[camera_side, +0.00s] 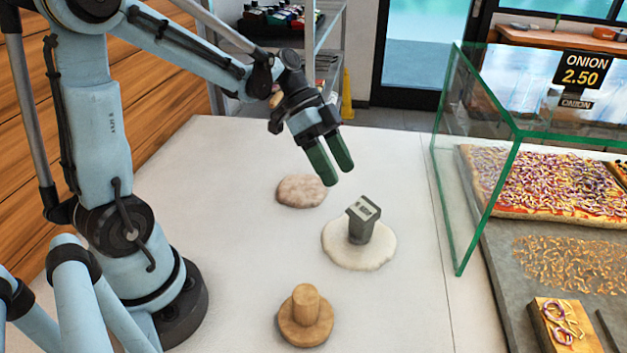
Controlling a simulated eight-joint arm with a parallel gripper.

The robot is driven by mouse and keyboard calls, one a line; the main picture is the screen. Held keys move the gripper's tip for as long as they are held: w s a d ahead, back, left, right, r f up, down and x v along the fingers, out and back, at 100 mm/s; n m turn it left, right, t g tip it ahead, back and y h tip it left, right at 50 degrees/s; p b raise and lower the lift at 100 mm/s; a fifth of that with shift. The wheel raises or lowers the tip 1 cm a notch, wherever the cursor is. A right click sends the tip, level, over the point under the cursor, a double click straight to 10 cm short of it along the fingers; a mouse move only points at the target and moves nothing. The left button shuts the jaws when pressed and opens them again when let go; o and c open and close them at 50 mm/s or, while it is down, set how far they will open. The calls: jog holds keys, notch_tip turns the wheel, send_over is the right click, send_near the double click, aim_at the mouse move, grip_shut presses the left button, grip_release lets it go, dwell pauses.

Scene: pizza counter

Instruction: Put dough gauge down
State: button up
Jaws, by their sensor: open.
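The dough gauge (361,224), a small dark grey block with a slanted light face on top, stands upright on a flat pale round of dough (343,252). My gripper (334,179) is above and a little to the left of the gauge in the picture. Its two green fingers are apart and empty, pointing down to the right. There is a visible gap between the fingertips and the gauge.
A browner dough round (301,191) lies behind, and a wooden press (305,316) stands in front. A green-edged glass case (475,160) with pizza (545,190) borders the right. The white counter (235,220) is clear on the left.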

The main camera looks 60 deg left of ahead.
jog(key=s+r+n+t+y, duration=0.1)
jog(key=s+n+t+y, duration=0.4)
jog(key=n, duration=0.5)
jog(key=s+y, duration=0.1)
jog(key=y, duration=0.1)
jog(key=shift+s+r+n+y, duration=0.15)
jog(key=shift+r+n+y, duration=0.2)
jog(key=shift+n+y, duration=0.05)
jog(key=shift+o, duration=1.3)
jog(key=shift+a+t, duration=0.15)
jog(key=shift+t, duration=0.25)
